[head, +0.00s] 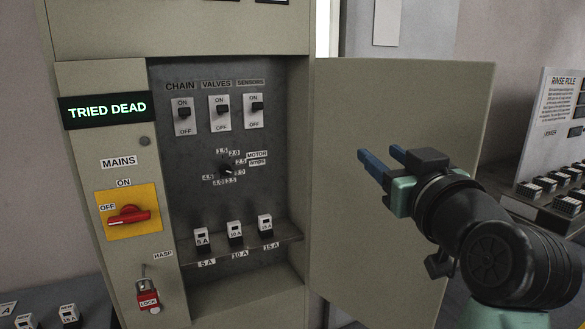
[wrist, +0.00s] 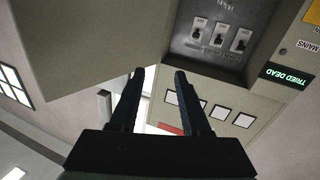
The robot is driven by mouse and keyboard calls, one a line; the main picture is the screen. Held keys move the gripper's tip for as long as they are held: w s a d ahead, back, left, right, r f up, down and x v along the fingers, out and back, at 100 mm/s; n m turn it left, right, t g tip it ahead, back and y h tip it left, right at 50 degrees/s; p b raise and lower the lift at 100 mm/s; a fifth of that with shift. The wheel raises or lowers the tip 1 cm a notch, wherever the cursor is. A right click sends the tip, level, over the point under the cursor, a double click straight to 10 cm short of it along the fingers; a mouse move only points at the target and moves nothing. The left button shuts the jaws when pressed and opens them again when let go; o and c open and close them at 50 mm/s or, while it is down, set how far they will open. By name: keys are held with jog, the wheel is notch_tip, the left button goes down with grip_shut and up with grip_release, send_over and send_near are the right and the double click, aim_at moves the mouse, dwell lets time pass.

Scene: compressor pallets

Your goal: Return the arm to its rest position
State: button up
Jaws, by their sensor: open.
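My gripper (head: 378,165) is open and empty in the head view, at the right, in front of the open cabinet door. Its two blue fingers point left toward the cabinet. In the wrist view the fingers of my gripper (wrist: 156,75) stand apart with nothing between them. The grey-beige cabinet (head: 190,25) stands open left of my gripper, with clear space between them. The wrist view shows the cabinet upside down, with its switches (wrist: 218,36) at the top.
The open cabinet door (head: 400,100) extends right, behind my gripper. The red mains switch (head: 128,216) and red lock (head: 148,299) are on the cabinet's left panel. Fuse blocks (head: 235,232) stand on its inner shelf. A rack (head: 545,200) with a rinse rule sign stands far right.

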jog(key=s+a+r+m+t+h+b, duration=0.1)
jog(key=s+a+t+b, duration=0.5)
jog(key=s, duration=0.4)
jog(key=s+a+r+m+t+h+b, duration=0.2)
jog(key=s+a+t+b, duration=0.4)
jog(key=s, duration=0.5)
notch_tip(320, 180, up, 14)
jog(key=w+a+g+p, duration=0.1)
jog(key=g+p, duration=0.1)
jog(key=p, duration=1.3)
jog(key=shift+g+p, duration=0.3)
jog(key=shift+w, duration=0.1)
